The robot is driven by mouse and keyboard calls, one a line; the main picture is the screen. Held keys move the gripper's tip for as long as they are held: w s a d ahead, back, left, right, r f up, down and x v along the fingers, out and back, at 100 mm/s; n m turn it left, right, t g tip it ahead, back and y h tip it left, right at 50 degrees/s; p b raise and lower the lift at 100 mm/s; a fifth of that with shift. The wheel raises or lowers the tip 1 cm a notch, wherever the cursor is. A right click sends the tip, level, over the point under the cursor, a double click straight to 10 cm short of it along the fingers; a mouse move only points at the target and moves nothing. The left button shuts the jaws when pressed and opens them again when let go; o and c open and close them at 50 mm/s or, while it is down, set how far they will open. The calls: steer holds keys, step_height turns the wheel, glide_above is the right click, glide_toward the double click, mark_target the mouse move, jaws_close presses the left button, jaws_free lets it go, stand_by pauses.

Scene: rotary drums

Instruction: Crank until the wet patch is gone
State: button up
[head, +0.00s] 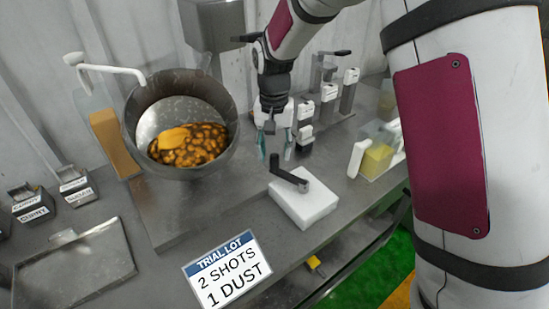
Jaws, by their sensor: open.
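A metal drum (133,118) tilts toward me at the left. Brown-orange glossy pieces (196,156) lie in its lower part, with a smoother yellow-orange wet patch (174,138) on top of them. A white box (312,207) on the bench carries a black crank (291,179) whose upright knob (274,161) points up at its far left end. My gripper (275,148) points down with its teal-tipped fingers apart, just above and around the top of the knob in the picture. I cannot tell whether the fingers touch it.
A sign (227,271) reads "TRIAL LOT 2 SHOTS 1 DUST". Labelled white-topped dispensers (328,95) stand behind the crank at right. A clear bin with yellow contents (377,158) sits to the right. Small labelled cups (77,187) and a flat tray (80,268) are at left.

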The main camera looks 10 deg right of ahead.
mark_target(274, 155)
steer(key=shift+f, duration=1.7)
jaws_close()
